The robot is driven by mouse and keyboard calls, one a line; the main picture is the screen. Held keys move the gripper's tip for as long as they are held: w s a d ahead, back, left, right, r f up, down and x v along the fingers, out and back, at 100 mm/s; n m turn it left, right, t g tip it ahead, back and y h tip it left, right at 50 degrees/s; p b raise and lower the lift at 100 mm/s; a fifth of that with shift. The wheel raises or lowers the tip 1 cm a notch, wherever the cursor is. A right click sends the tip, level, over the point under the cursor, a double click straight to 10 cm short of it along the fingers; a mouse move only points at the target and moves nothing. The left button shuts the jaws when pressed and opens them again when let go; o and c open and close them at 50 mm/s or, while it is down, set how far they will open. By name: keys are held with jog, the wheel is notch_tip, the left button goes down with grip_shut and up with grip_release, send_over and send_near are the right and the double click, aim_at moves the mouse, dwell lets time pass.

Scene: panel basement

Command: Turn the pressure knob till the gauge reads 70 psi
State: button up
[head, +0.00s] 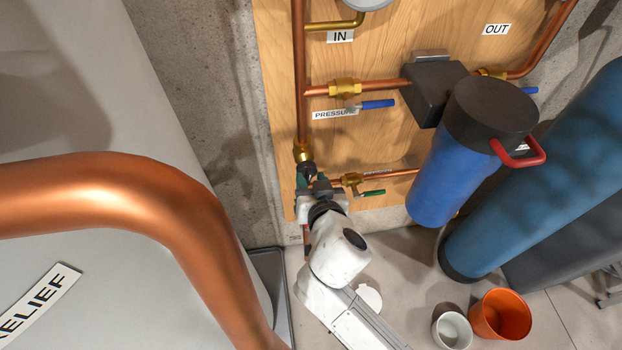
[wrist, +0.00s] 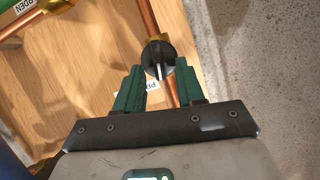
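The pressure knob (wrist: 158,57) is black and round with a pale line on it, mounted on a brass fitting on the copper pipe. In the head view a dark part of it (head: 306,169) shows below the brass fitting, mostly behind my gripper. My gripper (wrist: 160,70) has green fingers standing apart, one on each side of the knob's near edge; I cannot tell whether they touch it. My gripper also shows in the head view (head: 312,180). A round gauge (head: 371,3) is cut off by the head view's top edge, and its reading cannot be seen.
A wooden panel (head: 380,140) carries copper pipes, a blue-handled valve (head: 377,104) and a green-handled valve (head: 372,192). A blue filter canister (head: 447,170) hangs at right. A thick copper pipe (head: 110,185) crosses the left. An orange bucket (head: 500,314) and white bucket (head: 452,331) stand on the floor.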

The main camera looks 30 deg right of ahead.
jog(key=shift+w+f, duration=0.15)
jog(key=shift+w, duration=0.15)
jog(key=shift+c, duration=0.3)
grip_shut()
